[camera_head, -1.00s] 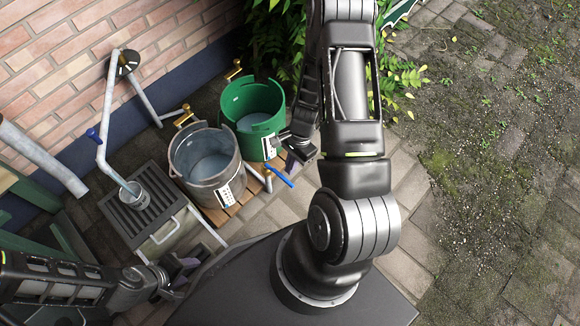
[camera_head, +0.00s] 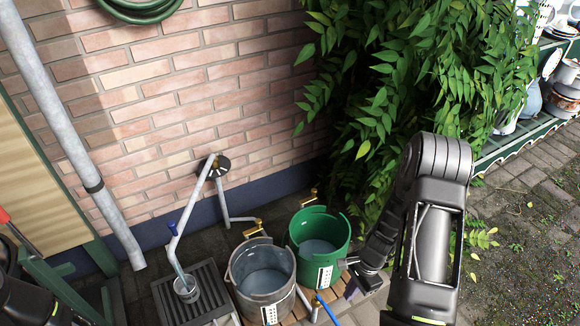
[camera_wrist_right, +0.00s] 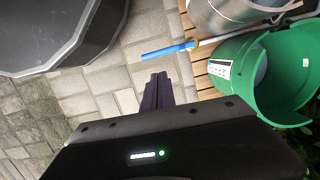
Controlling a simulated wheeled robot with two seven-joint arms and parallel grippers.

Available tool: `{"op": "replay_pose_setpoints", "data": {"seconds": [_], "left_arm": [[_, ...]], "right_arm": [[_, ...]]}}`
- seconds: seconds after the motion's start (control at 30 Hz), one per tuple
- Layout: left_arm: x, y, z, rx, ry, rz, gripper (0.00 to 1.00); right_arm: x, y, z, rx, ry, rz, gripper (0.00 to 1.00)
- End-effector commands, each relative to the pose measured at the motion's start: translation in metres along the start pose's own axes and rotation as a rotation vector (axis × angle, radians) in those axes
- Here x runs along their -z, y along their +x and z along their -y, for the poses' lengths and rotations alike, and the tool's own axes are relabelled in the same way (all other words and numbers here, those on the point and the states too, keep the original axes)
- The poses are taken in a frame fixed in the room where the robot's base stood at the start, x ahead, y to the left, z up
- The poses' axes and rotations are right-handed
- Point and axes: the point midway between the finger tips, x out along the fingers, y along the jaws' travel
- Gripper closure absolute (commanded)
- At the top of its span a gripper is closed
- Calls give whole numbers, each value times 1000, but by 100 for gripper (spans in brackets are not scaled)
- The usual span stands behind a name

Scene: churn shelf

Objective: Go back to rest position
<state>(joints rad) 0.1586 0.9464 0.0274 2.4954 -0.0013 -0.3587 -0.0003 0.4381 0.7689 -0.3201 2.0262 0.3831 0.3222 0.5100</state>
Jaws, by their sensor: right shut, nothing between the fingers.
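My right arm stands at the right of the head view, with its right gripper (camera_head: 352,288) just right of the green bucket. In the right wrist view the right gripper's dark purple fingers (camera_wrist_right: 157,90) are together, with nothing between them, above the paving. The green bucket (camera_head: 331,235) holds water and stands on a wooden slatted platform. It also shows at the right of the wrist view (camera_wrist_right: 296,62). A grey metal bucket (camera_head: 264,287) with water stands beside it. Part of my left arm shows at the bottom left corner; its gripper is out of frame.
A brick wall (camera_head: 200,80) is behind. A leafy bush (camera_head: 400,70) and a shelf of pottery (camera_head: 510,148) are to the right.

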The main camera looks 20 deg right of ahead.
Motion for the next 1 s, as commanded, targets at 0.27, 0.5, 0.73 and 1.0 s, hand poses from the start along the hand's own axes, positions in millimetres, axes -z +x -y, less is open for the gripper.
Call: {"op": "replay_pose_setpoints", "data": {"seconds": [0.27, 0.5, 0.73, 1.0], "left_arm": [[0, 0, 0, 0, 0, 0, 55], [0, 0, 0, 0, 0, 0, 55], [0, 0, 0, 0, 0, 0, 55], [0, -8, -3, 0, -1, 1, 55]], "right_arm": [[9, 1, 3, 16, -79, -44, 100], [-53, 32, -3, 39, -618, -134, 100], [-184, 51, -21, 123, -1140, -73, 100], [-287, 45, -63, 157, -1407, 68, 100]]}}
